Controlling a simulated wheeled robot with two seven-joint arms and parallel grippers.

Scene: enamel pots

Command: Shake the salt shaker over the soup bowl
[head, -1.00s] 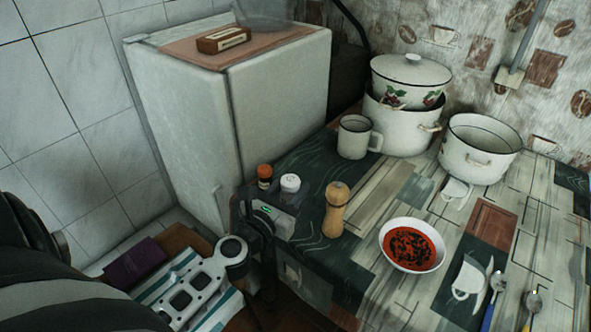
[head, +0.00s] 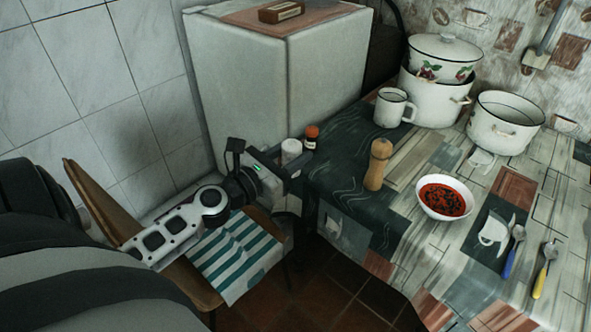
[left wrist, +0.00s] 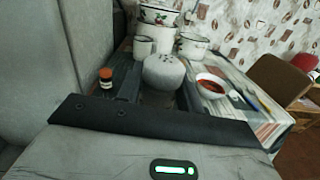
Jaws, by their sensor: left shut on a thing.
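The salt shaker (head: 291,149), white with a rounded top, is held in my left gripper (head: 288,168) at the table's left edge. In the left wrist view the shaker (left wrist: 163,72) fills the space between the fingers, its dotted top showing; its lower part is hidden. The white soup bowl (head: 445,197) with red soup stands on the table, well to the right of the gripper and apart from it. It also shows in the left wrist view (left wrist: 212,84). My right gripper is not in view.
An orange-capped jar (head: 311,137) is close beside the shaker. A wooden mill (head: 377,164) stands between gripper and bowl. A mug (head: 393,108), several pots (head: 505,122) and two spoons (head: 544,270) are on the table. A chair with a striped cloth (head: 236,260) is below my arm.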

